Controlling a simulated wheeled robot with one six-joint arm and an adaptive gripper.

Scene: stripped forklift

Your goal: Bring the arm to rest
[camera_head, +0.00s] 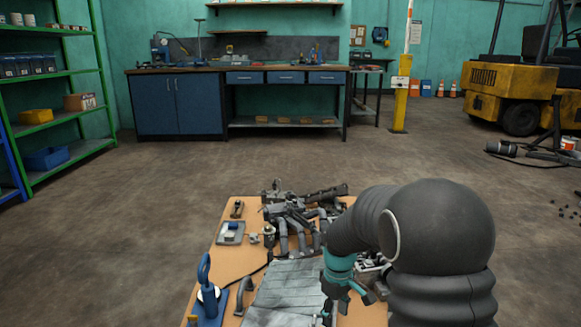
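My arm, dark grey with a teal wrist section, rises at the lower right and bends over to the left. My gripper (332,312) hangs below the teal wrist, low in the frame near the bottom edge. It points down over the right part of a wooden tabletop (235,262). Its fingertips are small and partly cut off by the bottom edge, so I cannot tell whether they are open or shut. I cannot see anything clearly held.
Dark metal machine parts (298,212) crowd the tabletop's far end, close to my arm. A grey plate (287,290) and a blue clamp-like tool (207,297) lie nearer. Open floor (170,190) stretches to the blue workbench (180,104), green shelves (70,115) and yellow forklift (510,95).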

